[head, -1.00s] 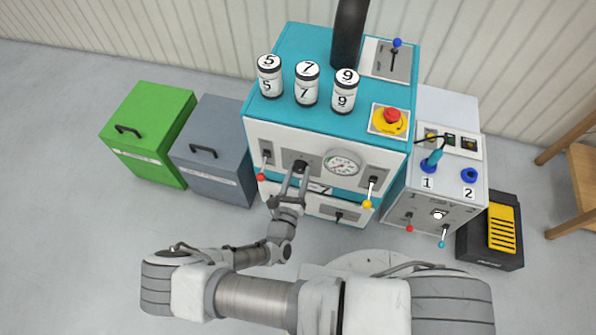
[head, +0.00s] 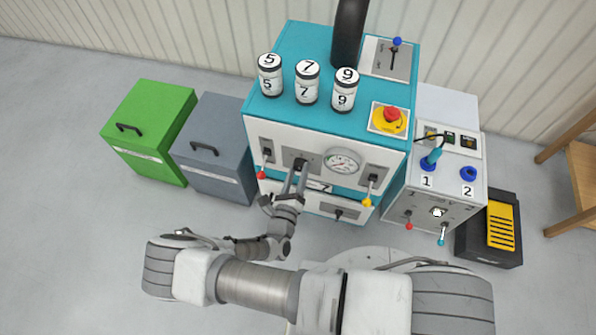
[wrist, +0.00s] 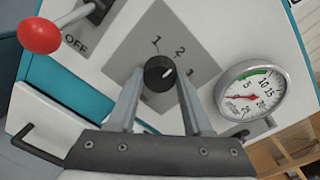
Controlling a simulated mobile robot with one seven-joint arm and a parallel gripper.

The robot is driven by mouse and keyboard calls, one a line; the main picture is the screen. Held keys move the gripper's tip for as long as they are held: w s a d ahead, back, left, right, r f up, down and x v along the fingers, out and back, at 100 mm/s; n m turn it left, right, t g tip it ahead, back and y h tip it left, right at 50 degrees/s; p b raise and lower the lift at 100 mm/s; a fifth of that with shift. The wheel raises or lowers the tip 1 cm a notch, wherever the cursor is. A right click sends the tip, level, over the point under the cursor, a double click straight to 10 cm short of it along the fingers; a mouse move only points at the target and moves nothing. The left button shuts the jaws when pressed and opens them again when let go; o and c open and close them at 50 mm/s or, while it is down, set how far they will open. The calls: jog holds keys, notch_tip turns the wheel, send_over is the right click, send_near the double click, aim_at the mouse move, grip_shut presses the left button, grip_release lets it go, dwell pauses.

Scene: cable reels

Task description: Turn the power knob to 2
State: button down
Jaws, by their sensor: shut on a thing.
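The power knob (wrist: 160,74) is a black round knob on a grey plate with the numbers 1, 2 and 3 printed around it. In the wrist view its white mark points up and right, roughly toward the 2. In the head view the knob (head: 300,163) is on the front of the teal and white machine, partly hidden by my fingers. My gripper (wrist: 159,77) is shut on the knob, with one finger on each side; it also shows in the head view (head: 296,172).
A red-tipped lever (wrist: 40,36) by an OFF label is left of the knob, and a round gauge (wrist: 252,92) is to its right. A yellow-tipped lever (head: 367,202) is further right. Green (head: 148,130) and grey (head: 213,150) bins stand at the left.

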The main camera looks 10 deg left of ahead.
jog(key=shift+c, duration=1.6)
grip_release()
jog(key=shift+s, duration=0.1)
